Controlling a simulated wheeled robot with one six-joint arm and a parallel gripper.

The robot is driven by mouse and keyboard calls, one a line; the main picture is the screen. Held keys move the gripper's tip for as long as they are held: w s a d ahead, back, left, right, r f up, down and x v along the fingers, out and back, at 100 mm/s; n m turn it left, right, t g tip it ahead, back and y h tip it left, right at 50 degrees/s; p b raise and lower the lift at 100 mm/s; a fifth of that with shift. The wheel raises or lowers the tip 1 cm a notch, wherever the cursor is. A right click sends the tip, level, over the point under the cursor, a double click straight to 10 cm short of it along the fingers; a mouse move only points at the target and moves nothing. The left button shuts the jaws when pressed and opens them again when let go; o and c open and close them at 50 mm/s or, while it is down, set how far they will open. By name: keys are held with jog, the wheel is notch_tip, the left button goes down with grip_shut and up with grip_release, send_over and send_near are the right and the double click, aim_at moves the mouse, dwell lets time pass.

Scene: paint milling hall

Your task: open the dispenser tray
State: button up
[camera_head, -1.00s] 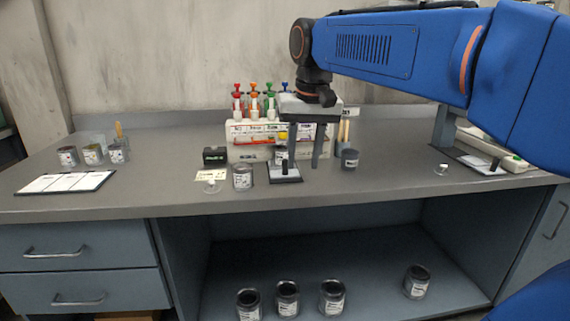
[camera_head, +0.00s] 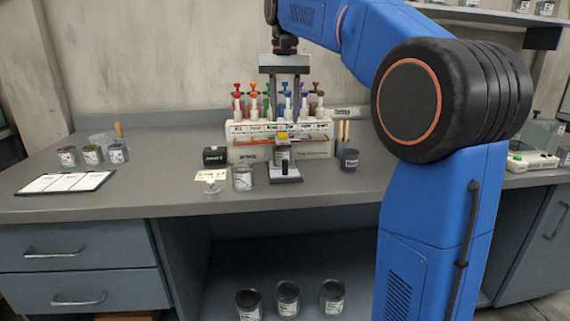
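The dispenser (camera_head: 240,152) is a white rack at the back of the bench with several coloured pump bottles on top. Its tray (camera_head: 287,179) is a small grey plate at the front with an upright black handle (camera_head: 285,166). The tray sticks out in front of the rack. A small can with a yellow mark (camera_head: 282,146) appears to stand at or behind the handle; how it rests is unclear. My gripper (camera_head: 284,118) points down in front of the pump bottles, above the tray. Its two grey fingers are apart with nothing clearly held between them.
A grey can (camera_head: 243,178), a black box (camera_head: 215,156) and a note card (camera_head: 211,176) are left of the tray. A dark cup (camera_head: 349,159) stands to its right. A clipboard (camera_head: 66,182) and several small cans lie further left. The bench front is clear.

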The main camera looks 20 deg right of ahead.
aim_at(285, 160)
notch_tip(285, 160, down, 16)
jog(key=shift+r, duration=0.15)
dwell(0.3)
grip_shut()
